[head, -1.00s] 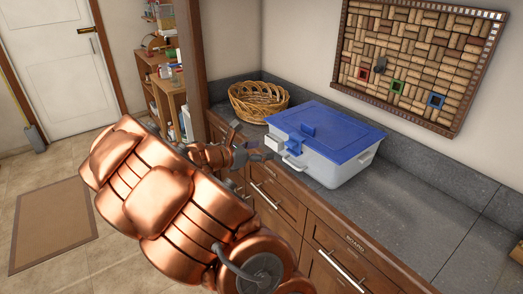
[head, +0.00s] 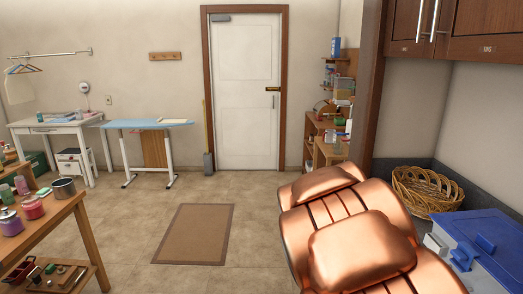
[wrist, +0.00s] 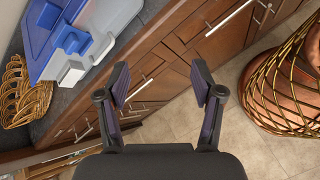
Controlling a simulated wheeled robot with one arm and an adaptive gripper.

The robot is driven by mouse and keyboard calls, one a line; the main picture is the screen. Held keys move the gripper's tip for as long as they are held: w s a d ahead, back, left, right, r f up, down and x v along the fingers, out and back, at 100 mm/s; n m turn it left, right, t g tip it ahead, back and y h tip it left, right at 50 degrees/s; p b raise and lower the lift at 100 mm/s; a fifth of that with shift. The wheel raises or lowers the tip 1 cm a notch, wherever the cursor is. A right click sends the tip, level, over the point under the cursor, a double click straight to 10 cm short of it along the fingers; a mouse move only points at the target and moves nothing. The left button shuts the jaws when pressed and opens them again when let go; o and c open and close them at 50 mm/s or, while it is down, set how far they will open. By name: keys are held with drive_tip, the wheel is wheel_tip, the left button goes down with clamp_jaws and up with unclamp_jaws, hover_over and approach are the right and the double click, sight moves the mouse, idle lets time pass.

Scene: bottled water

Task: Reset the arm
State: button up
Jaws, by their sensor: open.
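My gripper (wrist: 160,86) shows in the wrist view with its two fingers apart and nothing between them. It hangs in front of the brown wooden drawers, over the tile floor. In the head view my copper arm fills the lower right, and the gripper is hidden there. The storage box with a blue lid (head: 487,246) stands on the counter at the right edge; in the wrist view the box (wrist: 62,35) is at upper left, apart from the fingers.
A wicker basket (head: 425,190) sits behind the box on the counter. A wooden table with jars (head: 62,207) stands at left, and a blue ironing board (head: 145,124) is by the back wall. The floor around the brown mat (head: 195,234) is clear. A white door (head: 246,95) is shut.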

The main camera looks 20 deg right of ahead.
drive_tip(key=s+a+f+m+t+y, duration=0.1)
drive_tip(key=s+a+m+y, duration=0.2)
drive_tip(key=a, duration=1)
drive_tip(key=s+a+f+m+t+y, duration=0.1)
drive_tip(key=s+a+y, duration=0.5)
drive_tip(key=a, duration=0.8)
drive_tip(key=shift+s+a+f+m+t, duration=0.3)
drive_tip(key=shift+s+f+m, duration=0.15)
drive_tip(key=shift+s+m, duration=0.65)
